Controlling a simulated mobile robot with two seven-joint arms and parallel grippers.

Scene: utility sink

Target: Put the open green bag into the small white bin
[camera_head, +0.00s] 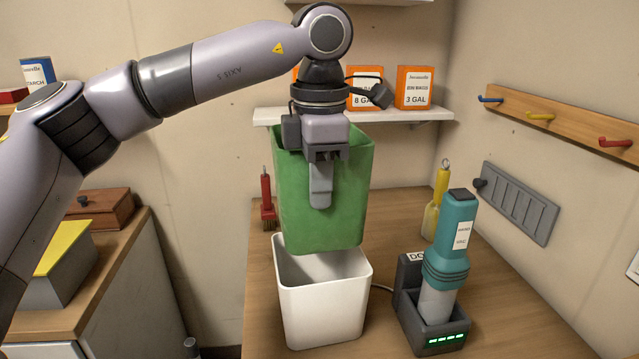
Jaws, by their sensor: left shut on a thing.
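The open green bag (345,215) hangs from my left gripper (321,185), which is shut on its near upper wall. The bag is upright with its open mouth at the top, partly hidden behind the gripper. The small white bin (322,312) stands upright on the wooden counter below. The bag's lower end is over the bin's back part and overlaps its far rim in this view. I cannot tell whether the bag's bottom is just above the rim or slightly inside. The front of the bin's opening shows empty. My right gripper is not in view.
A teal handheld device (452,250) stands in a dark dock (432,325) just right of the bin. A yellow-handled brush (436,205) and a red brush (267,205) stand behind. A shelf (390,114) with orange boxes is at the back. The counter (500,300) is clear at right.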

